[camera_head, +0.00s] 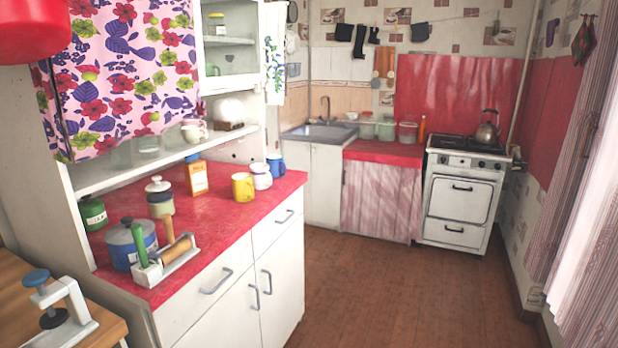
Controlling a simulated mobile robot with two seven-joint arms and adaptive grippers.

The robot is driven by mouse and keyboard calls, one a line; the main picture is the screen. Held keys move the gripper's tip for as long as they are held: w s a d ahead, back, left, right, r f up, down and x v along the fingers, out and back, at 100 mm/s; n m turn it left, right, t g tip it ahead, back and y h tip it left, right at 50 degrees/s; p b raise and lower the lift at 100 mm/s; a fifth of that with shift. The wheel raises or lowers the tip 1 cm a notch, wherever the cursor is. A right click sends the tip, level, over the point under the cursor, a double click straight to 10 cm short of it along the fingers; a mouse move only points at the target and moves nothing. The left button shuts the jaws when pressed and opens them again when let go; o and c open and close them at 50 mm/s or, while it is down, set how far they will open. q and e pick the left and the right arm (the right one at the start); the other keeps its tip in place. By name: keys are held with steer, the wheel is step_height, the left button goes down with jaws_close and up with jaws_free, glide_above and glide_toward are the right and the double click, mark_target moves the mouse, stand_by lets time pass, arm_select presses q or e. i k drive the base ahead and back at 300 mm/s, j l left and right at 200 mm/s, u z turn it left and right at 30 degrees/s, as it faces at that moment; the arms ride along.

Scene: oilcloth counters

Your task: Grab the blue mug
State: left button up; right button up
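The blue mug (276,165) stands upright near the far right end of the red counter top (210,215). A white mug or jar (261,179) with a dark rim stands just in front of it and to its left. A yellow mug (243,187) stands further left and nearer. Part of the blue mug's left side is hard to make out behind the white one. Neither of my grippers shows in the head view.
On the same counter are an orange bottle (196,176), a lidded jar (159,197), a blue pot (131,244) and a utensil holder (166,266). A shelf unit with a flowered curtain (120,75) rises behind. The wooden floor (385,290) right of the cabinet is clear.

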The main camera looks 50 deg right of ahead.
mark_target(276, 161)
steer(key=z, duration=1.4)
